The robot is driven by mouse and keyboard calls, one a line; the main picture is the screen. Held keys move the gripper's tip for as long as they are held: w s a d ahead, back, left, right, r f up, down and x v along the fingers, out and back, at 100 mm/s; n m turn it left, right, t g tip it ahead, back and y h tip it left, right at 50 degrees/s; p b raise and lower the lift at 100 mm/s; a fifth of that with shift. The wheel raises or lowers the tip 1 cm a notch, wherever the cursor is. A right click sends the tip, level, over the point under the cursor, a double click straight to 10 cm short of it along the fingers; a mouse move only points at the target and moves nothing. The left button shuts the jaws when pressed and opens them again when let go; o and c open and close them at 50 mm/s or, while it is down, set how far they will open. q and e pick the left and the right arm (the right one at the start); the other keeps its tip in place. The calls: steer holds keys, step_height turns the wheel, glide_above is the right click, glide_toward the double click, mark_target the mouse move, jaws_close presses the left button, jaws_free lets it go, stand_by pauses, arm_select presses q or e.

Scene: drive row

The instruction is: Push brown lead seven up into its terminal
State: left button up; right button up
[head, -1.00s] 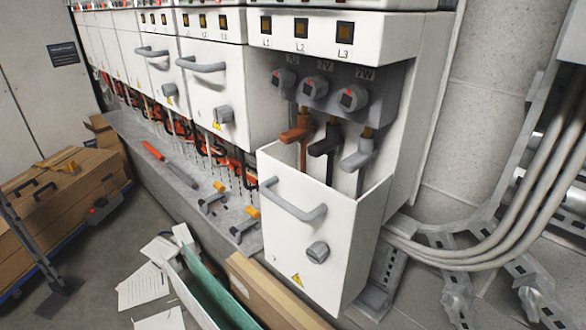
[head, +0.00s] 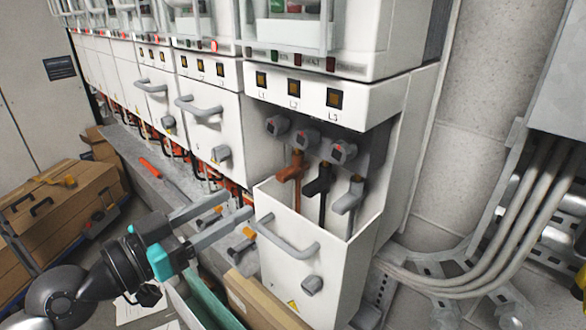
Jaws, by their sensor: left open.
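The brown lead (head: 293,172) stands upright in the open compartment of the nearest drive, leftmost of three, with its elbow-shaped connector at the top. A black lead (head: 318,184) and a grey lead (head: 348,197) stand to its right. My left gripper (head: 240,203) is open and empty, left of the compartment and lower than the brown connector. My right gripper is not in view.
The compartment's white front panel (head: 290,275) has a grey handle (head: 288,238) close to my left fingertips. More drive cabinets run back to the left. Thick grey cables (head: 500,230) run along the right wall.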

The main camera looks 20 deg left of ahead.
mark_target(293, 167)
arm_select(q)
steer(key=p+x, duration=0.3)
steer(key=x, duration=1.1)
steer(key=shift+w+a, duration=0.1)
steer(key=shift+a, duration=0.05)
steer(key=shift+w+f, duration=0.1)
steer(key=shift+w, duration=0.3)
jaws_close()
stand_by(1.0)
